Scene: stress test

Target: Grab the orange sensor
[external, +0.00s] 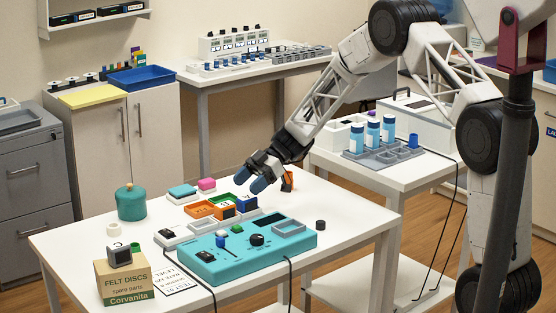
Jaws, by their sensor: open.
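A small upright orange object (288,182) with dark parts stands towards the back right of the white table (345,215). It may be the orange sensor; it is too small to tell. My gripper (251,178) is to the left of it in the picture, above the table, pointing down and left. Its two blue-tipped fingers are apart with nothing visible between them. A blue block (246,204) shows just below the fingers.
A teal control box (215,268) with knobs and cables fills the front of the table. A teal pot (131,204), a FELT DISCS box (124,281) and a paper sheet (176,279) are at the left. The table's right side is mostly clear.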

